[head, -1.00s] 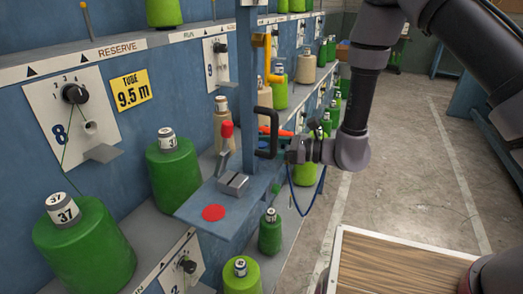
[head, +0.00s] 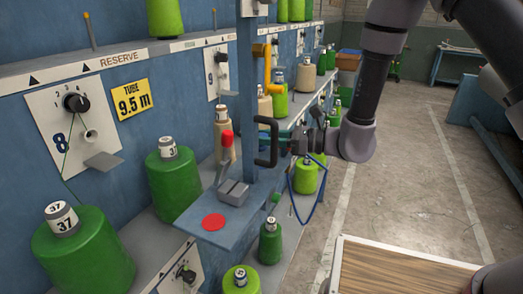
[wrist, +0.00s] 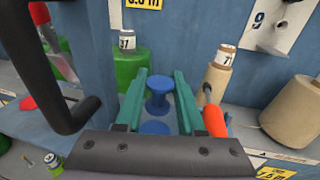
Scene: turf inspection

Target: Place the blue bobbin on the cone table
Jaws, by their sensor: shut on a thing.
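The blue bobbin (wrist: 159,92) stands upright between the teal fingers of my gripper (wrist: 160,74) in the wrist view, and the gripper is shut on it. A flat blue disc (wrist: 155,128) shows just below the bobbin in the picture; I cannot tell whether they touch. In the head view my gripper (head: 286,134) is beside the blue post, partly behind a black handle, and the bobbin is hidden. A small blue table (head: 236,225) with a red disc (head: 213,222) and a grey block (head: 233,192) is left of and below the gripper; no label marks it as the cone table.
The black handle (wrist: 78,118) is close on the left in the wrist view. An orange-red piece (wrist: 214,121) is close to the right finger. Green cones (head: 172,180) and a beige cone (wrist: 292,112) stand along the blue wall. Floor (head: 420,190) at right is open.

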